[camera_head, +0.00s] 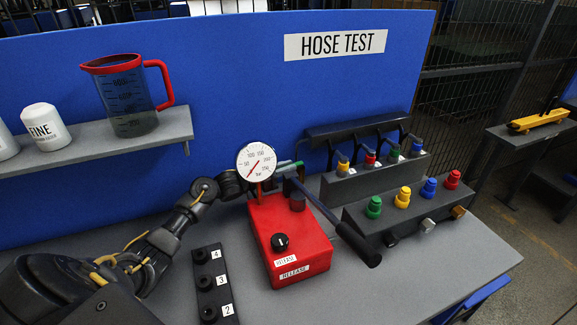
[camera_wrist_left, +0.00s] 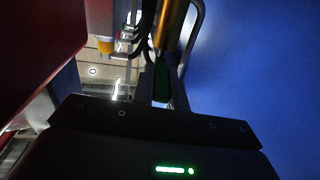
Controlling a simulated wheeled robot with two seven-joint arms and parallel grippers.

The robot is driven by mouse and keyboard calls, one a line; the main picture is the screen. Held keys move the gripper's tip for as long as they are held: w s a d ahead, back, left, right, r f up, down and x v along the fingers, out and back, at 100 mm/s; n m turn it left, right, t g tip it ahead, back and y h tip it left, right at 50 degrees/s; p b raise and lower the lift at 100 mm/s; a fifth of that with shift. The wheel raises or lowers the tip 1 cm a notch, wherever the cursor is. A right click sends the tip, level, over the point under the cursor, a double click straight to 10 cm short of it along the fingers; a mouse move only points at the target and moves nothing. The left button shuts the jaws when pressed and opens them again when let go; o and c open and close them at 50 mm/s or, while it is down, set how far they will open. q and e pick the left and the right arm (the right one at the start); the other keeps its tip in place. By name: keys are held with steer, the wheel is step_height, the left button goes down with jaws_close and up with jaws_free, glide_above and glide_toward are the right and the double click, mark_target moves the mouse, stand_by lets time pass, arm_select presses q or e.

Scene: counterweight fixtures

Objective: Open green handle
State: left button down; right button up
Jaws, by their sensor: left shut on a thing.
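The red pump box (camera_head: 290,240) stands on the grey bench with a round white pressure gauge (camera_head: 256,162) on top. A small green handle (camera_head: 289,165) shows just right of the gauge. My left arm comes in from the left, and my left gripper (camera_head: 279,169) reaches behind the gauge, largely hidden by it. In the left wrist view the fingers (camera_wrist_left: 162,87) are closed around a dark green piece, which looks like the green handle. My right gripper is not in view.
A black lever (camera_head: 335,220) slants from the box toward the right front. A rack with coloured caps (camera_head: 403,197) stands at right, a numbered black block (camera_head: 213,283) at left. A blue panel (camera_head: 230,80) rises behind, with a jug (camera_head: 127,95) on its shelf.

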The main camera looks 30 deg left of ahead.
arm_select(q)
steer(key=c, duration=1.4)
jaws_free()
steer(key=shift+s+a, duration=0.25)
steer(key=shift+s, duration=0.15)
steer(key=b+v, duration=0.2)
steer(key=v, duration=0.8)
steer(key=shift+r, duration=0.1)
